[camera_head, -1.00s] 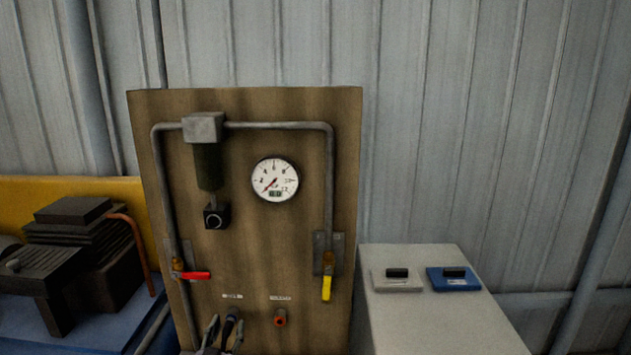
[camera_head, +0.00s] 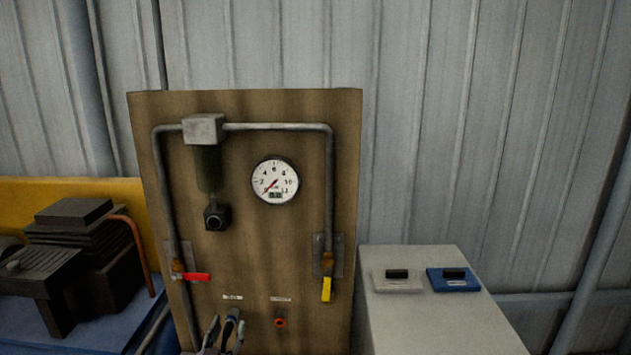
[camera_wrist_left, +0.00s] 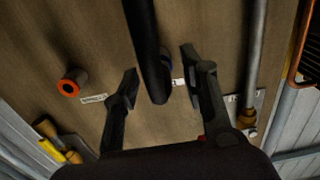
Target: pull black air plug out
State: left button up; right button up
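The black air plug (camera_head: 232,316) is at the lower left of the wooden panel (camera_head: 262,240), below a small white label. In the left wrist view the black plug (camera_wrist_left: 155,75) runs between my left gripper's fingers, with gaps visible on both sides. My left gripper (camera_head: 224,330) is at the bottom of the head view, its two fingers apart around the plug. It also shows in the left wrist view (camera_wrist_left: 163,85). Whether the plug is seated in its socket is hidden. My right gripper is not in view.
An orange-red port (camera_head: 280,322) is right of the plug. Red (camera_head: 196,277) and yellow (camera_head: 326,289) valve handles and a gauge (camera_head: 275,181) are on the panel. A grey cabinet (camera_head: 430,325) at right carries a white block and a blue block. A dark machine stands at left.

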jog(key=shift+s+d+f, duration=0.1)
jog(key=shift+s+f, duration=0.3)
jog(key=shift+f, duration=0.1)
pick_arm(q)
jog(key=shift+c, duration=0.5)
jog(key=c, duration=0.8)
grip_shut()
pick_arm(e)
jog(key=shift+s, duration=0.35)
pick_arm(q)
jog(key=shift+s, duration=0.35)
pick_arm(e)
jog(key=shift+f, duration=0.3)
pick_arm(q)
jog(key=shift+s+p, duration=0.1)
jog(key=shift+p, duration=0.25)
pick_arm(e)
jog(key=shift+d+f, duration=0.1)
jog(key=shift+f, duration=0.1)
